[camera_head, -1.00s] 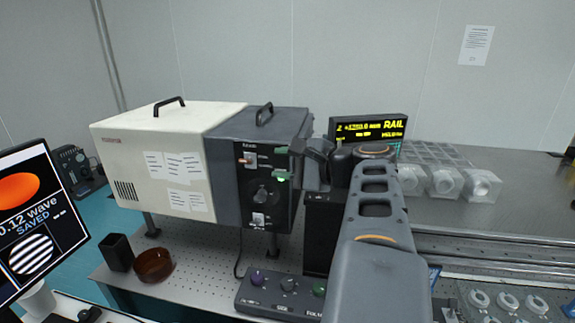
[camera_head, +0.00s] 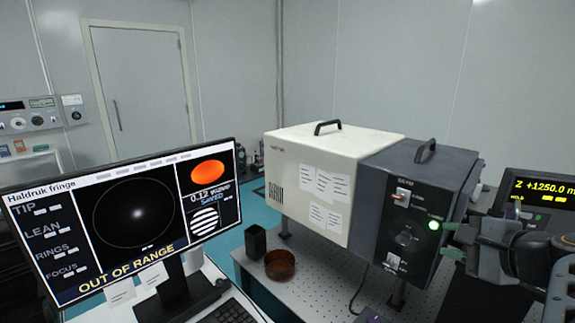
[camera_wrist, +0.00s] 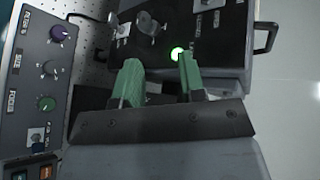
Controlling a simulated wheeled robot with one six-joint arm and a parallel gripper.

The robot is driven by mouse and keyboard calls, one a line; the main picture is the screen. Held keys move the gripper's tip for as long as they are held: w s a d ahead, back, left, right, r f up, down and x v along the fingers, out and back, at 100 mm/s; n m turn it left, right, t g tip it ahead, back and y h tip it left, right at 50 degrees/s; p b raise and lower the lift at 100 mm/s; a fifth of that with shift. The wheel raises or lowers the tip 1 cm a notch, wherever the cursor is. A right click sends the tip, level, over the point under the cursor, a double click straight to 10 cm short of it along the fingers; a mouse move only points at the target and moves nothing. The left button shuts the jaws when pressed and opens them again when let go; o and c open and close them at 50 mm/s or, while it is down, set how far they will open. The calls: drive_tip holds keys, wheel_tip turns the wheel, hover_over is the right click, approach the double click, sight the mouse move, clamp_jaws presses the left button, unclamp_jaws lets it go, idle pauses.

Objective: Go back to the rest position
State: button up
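My gripper (camera_head: 448,239) is at the right of the head view, in front of the dark front panel of the instrument box (camera_head: 411,215). In the wrist view its two green fingers (camera_wrist: 160,64) stand apart with nothing between them, so it is open. I cannot tell whether a finger touches the panel. Most of my arm is outside the head view.
A monitor (camera_head: 140,215) reading "OUT OF RANGE" stands at left. A black square cup (camera_head: 255,242) and a brown bowl (camera_head: 280,264) sit on the perforated table. A rail display (camera_head: 540,192) is behind my arm. A knob box (camera_wrist: 40,75) lies left in the wrist view.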

drive_tip(key=s+a+f+n+g+h+p, duration=0.1)
drive_tip(key=s+a+f+n+g+h, duration=0.15)
drive_tip(key=f+n+g, duration=0.35)
drive_tip(key=s+a+f+n+g+h+p, duration=0.1)
drive_tip(key=a+f+n+g+p, duration=0.1)
drive_tip(key=a+f+n, duration=0.35)
drive_tip(key=s+a+f+n+p, duration=0.1)
drive_tip(key=a+f+n, duration=0.2)
drive_tip(key=a+n, duration=0.3)
drive_tip(key=shift+s+a+f+g+p, duration=0.15)
drive_tip(key=shift+a+g+p, duration=0.25)
drive_tip(key=shift+a, duration=0.55)
drive_tip(key=shift+n, duration=0.25)
